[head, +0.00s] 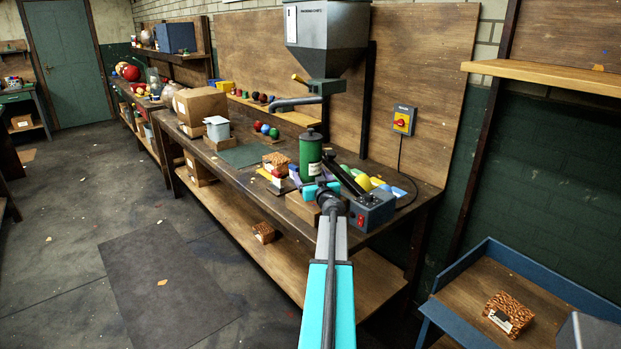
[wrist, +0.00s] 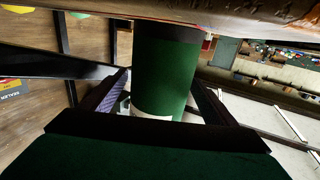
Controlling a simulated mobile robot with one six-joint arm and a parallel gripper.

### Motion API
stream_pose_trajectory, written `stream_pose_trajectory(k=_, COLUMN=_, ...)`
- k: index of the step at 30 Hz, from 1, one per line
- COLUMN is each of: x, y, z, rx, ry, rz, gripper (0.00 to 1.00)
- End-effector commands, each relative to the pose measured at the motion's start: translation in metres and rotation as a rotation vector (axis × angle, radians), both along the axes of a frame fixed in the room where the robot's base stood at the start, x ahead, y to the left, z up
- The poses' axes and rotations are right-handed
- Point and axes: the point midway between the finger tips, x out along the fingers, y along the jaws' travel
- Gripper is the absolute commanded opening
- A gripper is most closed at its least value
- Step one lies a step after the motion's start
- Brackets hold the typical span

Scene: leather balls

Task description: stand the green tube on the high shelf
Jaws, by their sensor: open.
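The green tube (head: 310,157) stands upright on the workbench in the head view, with a dark cap and a pale label low on its side. My gripper (head: 318,188) is low at the near side of the tube and partly covers its base. In the wrist view the green tube (wrist: 165,70) is between the two fingers of my gripper (wrist: 158,92), which are open on either side of it. I cannot tell whether either finger touches it. A high wooden shelf (head: 545,76) is on the wall at the right, bare except for a small orange scrap.
A black-armed sealer (head: 370,208) stands close right of the tube, with coloured balls behind it. A patterned box (head: 275,160) is close left. The hopper (head: 327,40) hangs above the bench (head: 240,155). A blue-edged tray (head: 490,265) stands at the lower right.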

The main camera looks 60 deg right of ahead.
Motion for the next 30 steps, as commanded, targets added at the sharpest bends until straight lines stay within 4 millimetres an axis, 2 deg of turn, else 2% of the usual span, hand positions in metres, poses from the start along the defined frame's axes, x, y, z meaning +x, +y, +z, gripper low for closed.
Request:
stream_pose_trajectory(k=13, x=0.0, y=0.0004, z=0.0001, rx=0.0, ry=0.0, rz=0.0, gripper=0.81)
stream_pose_trajectory(k=24, x=0.0002, y=0.0006, z=0.0011, rx=-0.001, ry=-0.001, rz=0.001, gripper=0.19)
stream_pose_trajectory(k=30, x=0.0003, y=0.0007, z=0.0012, rx=-0.001, ry=-0.001, rz=0.001, gripper=0.18)
